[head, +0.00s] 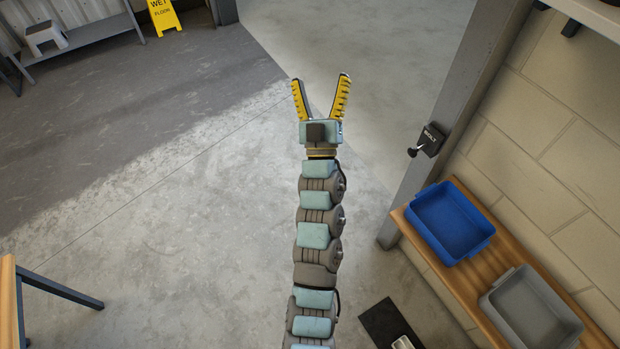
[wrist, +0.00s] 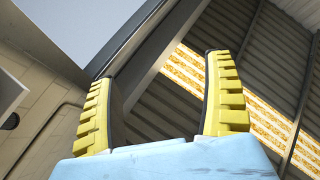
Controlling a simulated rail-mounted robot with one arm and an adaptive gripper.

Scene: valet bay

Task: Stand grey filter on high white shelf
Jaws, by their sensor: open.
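My gripper (head: 321,80) is open and empty, its two yellow toothed fingers spread apart over bare floor in the head view. In the wrist view my gripper (wrist: 160,68) points up toward the roof, with nothing between the fingers. A pale shelf (head: 592,12) on black brackets shows partly at the top right of the head view, to the right of my gripper; I cannot tell if it is the high white shelf. I cannot make out a grey filter in either view.
A wooden bench (head: 463,277) along the right wall holds a blue tray (head: 441,228) and a grey tray (head: 533,318). A grey post (head: 455,110) with a black bolt plate stands right of my arm. A yellow wet-floor sign (head: 164,15) stands far back. The middle floor is clear.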

